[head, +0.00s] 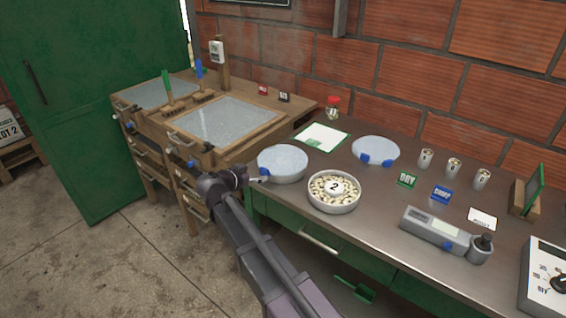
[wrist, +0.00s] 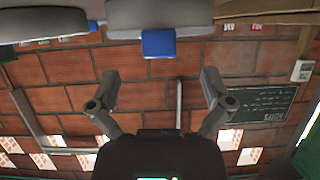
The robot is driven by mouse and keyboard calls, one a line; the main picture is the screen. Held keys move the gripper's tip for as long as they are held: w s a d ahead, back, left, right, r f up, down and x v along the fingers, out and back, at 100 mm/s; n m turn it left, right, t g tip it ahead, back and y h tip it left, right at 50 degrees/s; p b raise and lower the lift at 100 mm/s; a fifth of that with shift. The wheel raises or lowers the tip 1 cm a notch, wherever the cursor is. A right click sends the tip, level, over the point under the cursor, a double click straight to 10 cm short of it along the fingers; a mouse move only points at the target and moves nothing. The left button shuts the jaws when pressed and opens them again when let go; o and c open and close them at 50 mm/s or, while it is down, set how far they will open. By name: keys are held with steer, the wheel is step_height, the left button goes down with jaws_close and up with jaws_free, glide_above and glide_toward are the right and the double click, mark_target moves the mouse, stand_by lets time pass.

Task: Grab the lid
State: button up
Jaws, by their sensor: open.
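Two round, pale lid-like discs show in the head view. The left disc (head: 283,161) has a blue tab (head: 264,171) at its left edge, and the right disc (head: 376,148) has blue tabs at its front. Which is the task's lid I cannot tell. My gripper (head: 260,180) is open and empty at the bench's left corner, beside the left disc's blue tab. In the wrist view, a blue tab (wrist: 158,43) under a grey round body (wrist: 160,14) lies ahead of my spread fingers (wrist: 160,92), apart from them.
A red-capped jar (head: 333,107), several cans (head: 453,167) and a grey device (head: 436,230) are on the bench (head: 300,214). A wooden stand with screens (head: 215,122) adjoins at left.

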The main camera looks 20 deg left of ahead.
mark_target(263, 171)
steer(key=shift+b+x, duration=0.8)
steer(key=shift+x, duration=1.65)
steer(key=shift+d, duration=0.1)
steer(key=shift+c, duration=0.2)
jaws_close()
